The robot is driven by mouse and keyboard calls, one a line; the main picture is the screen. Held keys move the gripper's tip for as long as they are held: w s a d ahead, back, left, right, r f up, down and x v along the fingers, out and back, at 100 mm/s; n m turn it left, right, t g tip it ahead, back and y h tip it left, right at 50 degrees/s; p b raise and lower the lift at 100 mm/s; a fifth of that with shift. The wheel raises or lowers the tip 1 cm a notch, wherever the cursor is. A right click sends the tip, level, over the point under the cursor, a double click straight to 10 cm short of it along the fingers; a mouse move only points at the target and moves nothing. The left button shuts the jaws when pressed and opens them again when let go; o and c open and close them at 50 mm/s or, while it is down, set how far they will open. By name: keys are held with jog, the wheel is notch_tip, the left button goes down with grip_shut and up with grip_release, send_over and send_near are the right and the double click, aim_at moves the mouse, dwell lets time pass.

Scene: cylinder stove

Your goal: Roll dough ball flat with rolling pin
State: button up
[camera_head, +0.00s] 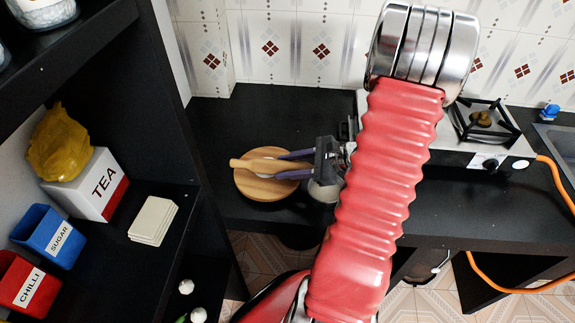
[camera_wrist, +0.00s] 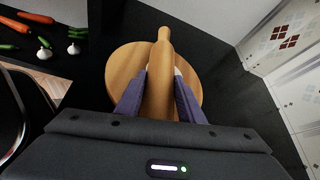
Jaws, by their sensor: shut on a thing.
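The wooden rolling pin (camera_head: 257,165) lies across the round wooden board (camera_head: 262,191) on the black counter in the head view. In the wrist view the rolling pin (camera_wrist: 161,75) points away from me over the board (camera_wrist: 122,66). My gripper (camera_head: 283,165) is shut on the rolling pin, with one purple finger on each side of it, as the wrist view also shows (camera_wrist: 160,92). A small pale patch beside the pin may be the dough (camera_wrist: 177,71); it is mostly hidden by the pin and the right finger.
A gas stove (camera_head: 481,122) stands on the counter to the right behind my arm. A dark shelf at the left holds a TEA box (camera_head: 92,184), a blue SUGAR box (camera_head: 48,236) and a red CHILLI box (camera_head: 22,284). The counter behind the board is clear.

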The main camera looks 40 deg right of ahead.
jog(key=shift+f, duration=0.1)
jog(key=shift+w+d, duration=0.55)
jog(key=shift+d, duration=0.05)
jog(key=shift+w+d, duration=0.55)
jog(key=shift+d, duration=0.05)
jog(key=shift+s+a, duration=0.1)
jog(key=shift+s+a, duration=0.5)
jog(key=shift+a, duration=0.05)
jog(key=shift+f, duration=0.1)
jog(key=shift+s+a, duration=0.1)
jog(key=shift+a, duration=0.05)
jog(key=shift+s+a, duration=0.45)
jog(key=shift+a, duration=0.05)
